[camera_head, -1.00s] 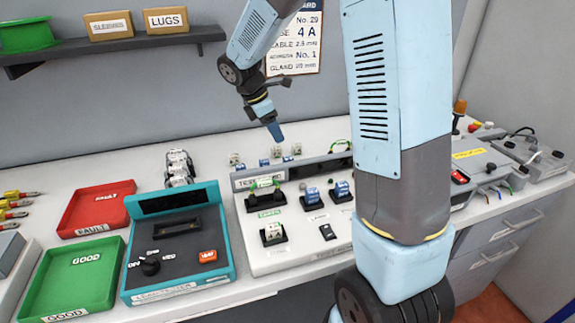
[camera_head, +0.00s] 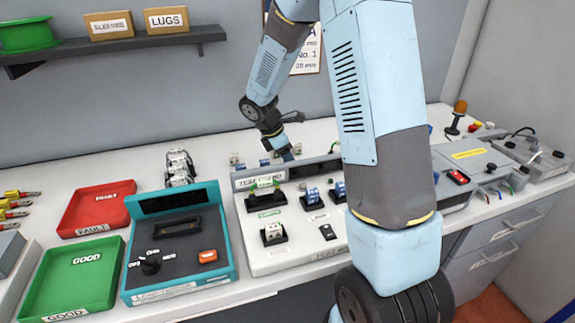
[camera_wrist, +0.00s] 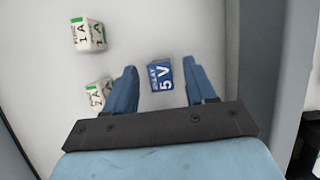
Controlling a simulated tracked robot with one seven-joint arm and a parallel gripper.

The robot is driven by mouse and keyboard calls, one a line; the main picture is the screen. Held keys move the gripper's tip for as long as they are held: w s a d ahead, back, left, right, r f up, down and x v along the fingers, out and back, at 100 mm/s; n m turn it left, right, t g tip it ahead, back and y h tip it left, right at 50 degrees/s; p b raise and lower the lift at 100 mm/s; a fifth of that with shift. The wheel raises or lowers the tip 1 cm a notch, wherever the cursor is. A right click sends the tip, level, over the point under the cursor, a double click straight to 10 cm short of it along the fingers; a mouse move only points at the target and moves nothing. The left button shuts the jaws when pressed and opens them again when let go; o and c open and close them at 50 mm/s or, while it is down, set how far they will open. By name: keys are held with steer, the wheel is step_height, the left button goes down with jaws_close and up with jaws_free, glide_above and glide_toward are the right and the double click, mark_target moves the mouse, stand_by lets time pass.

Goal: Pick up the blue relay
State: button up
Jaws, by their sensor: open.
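A blue relay (camera_wrist: 161,76) marked "5 V" lies on the pale bench top in the wrist view. My open gripper (camera_wrist: 160,66) has one blue finger on each side of it, with a visible gap at both sides. I cannot tell the exact height of the fingertips above the bench.
Two white fuses, one (camera_wrist: 88,34) farther off and one (camera_wrist: 99,93) beside the left finger, are close by. The test panel (camera_head: 285,260) stands in front with blue relays (camera_head: 312,196) in sockets. A teal tester (camera_head: 222,235), green tray (camera_head: 50,300) and red tray (camera_head: 75,225) lie left.

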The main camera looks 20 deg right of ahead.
steer(key=shift+d+f, duration=0.25)
steer(key=shift+f, duration=0.3)
jaws_close()
steer(key=shift+r, duration=0.1)
